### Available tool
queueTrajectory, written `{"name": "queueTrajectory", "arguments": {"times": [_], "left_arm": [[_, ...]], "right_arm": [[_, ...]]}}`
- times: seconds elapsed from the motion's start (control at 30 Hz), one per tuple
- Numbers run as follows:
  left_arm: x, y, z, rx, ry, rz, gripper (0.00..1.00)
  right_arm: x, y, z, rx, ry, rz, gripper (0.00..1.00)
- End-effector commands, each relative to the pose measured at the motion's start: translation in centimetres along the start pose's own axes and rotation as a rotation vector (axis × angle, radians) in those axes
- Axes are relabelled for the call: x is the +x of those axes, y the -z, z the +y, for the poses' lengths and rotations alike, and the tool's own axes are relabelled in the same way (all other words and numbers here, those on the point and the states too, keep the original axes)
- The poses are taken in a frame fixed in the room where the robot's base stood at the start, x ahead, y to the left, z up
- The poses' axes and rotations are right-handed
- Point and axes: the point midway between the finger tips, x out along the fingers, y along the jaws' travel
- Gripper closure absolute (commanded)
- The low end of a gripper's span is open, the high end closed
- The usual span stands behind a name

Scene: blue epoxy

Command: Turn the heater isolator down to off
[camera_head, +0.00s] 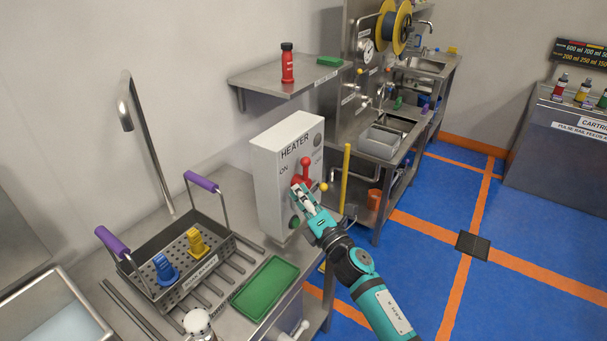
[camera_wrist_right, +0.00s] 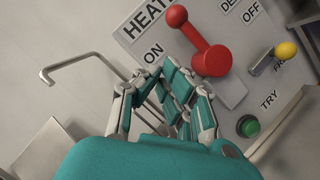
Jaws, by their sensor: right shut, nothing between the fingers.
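The grey heater box (camera_head: 276,183) stands on the steel bench, lettered HEATER and ON on its front. Its isolator is a red lever with a ball end (camera_head: 305,161), standing up from its pivot in the head view. In the right wrist view the red lever (camera_wrist_right: 199,42) rises up and left from a round red hub, with the ON label to its left and OFF to its right. My right gripper (camera_head: 301,193) is shut and empty, just below the lever; the gripper (camera_wrist_right: 157,78) appears apart from it in the wrist view. My left gripper is out of view.
A yellow-tipped toggle (camera_wrist_right: 286,50) and green button (camera_wrist_right: 248,126) sit on the same panel. A perforated basket (camera_head: 172,300) with purple handles and a green tray (camera_head: 265,289) are on the bench. A shelf (camera_head: 262,80) holds a red bottle (camera_head: 287,65).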

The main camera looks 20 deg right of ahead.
Motion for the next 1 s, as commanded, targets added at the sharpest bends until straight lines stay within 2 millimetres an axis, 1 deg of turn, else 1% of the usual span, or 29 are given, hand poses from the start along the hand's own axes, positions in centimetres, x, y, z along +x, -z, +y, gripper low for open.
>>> {"name": "queueTrajectory", "arguments": {"times": [0.03,0.1,0.3,0.77,1.0], "left_arm": [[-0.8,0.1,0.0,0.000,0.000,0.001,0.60],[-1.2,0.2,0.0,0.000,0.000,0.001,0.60],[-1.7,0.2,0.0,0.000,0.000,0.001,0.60],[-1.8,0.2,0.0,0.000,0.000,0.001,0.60],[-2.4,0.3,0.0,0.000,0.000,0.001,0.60]], "right_arm": [[0.9,-0.8,0.4,-0.002,0.000,-0.001,1.00],[1.6,-1.5,0.3,-0.002,0.000,0.000,1.00],[2.8,-2.7,0.1,-0.001,0.000,0.000,1.00],[2.9,-2.9,0.0,0.001,0.001,0.001,1.00],[2.9,-3.9,-0.2,0.039,0.021,0.001,1.00]]}}
